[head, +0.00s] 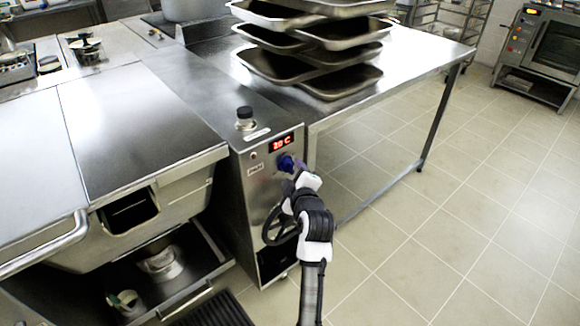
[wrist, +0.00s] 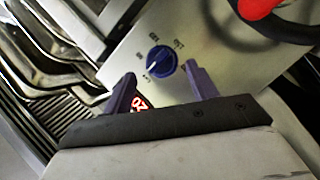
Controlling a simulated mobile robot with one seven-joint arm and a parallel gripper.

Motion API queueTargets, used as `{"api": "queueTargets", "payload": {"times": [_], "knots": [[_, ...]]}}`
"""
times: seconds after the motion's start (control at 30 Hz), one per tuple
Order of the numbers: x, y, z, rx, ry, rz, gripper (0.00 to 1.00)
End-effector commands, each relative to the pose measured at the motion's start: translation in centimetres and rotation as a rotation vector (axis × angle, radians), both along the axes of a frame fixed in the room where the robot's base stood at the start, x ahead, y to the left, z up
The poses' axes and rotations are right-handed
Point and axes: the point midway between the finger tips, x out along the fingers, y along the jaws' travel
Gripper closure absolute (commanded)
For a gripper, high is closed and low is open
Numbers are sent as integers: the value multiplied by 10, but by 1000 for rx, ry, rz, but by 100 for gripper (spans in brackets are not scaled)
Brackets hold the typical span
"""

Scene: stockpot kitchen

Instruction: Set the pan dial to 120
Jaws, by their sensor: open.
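The pan dial is a round blue knob (wrist: 161,59) with a white pointer line, on a steel panel with printed marks around it. In the head view the dial (head: 285,163) is partly hidden by my gripper (head: 294,182). The red display (head: 282,143) above it seems to read 20 C. In the wrist view the display (wrist: 139,104) is partly covered by a finger. My gripper (wrist: 160,80) is open, its two purple fingers on either side of the dial's near side. I cannot tell whether they touch it.
A black handwheel (head: 281,225) sits low on the same panel; its red part (wrist: 257,8) shows in the wrist view. Stacked trays (head: 340,82) stand on the steel table (head: 420,62) behind. The tilting pan's lid (head: 135,120) is at left. The tiled floor at right is clear.

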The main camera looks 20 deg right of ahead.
Motion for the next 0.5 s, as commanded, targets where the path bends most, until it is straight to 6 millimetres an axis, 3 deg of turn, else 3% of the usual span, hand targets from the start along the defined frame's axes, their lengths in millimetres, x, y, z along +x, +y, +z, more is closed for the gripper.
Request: {"api": "queueTargets", "payload": {"times": [0.2,0.5], "knots": [[26,-2,-5,-1,1,2,42],[31,-3,-7,0,-1,1,42]]}}
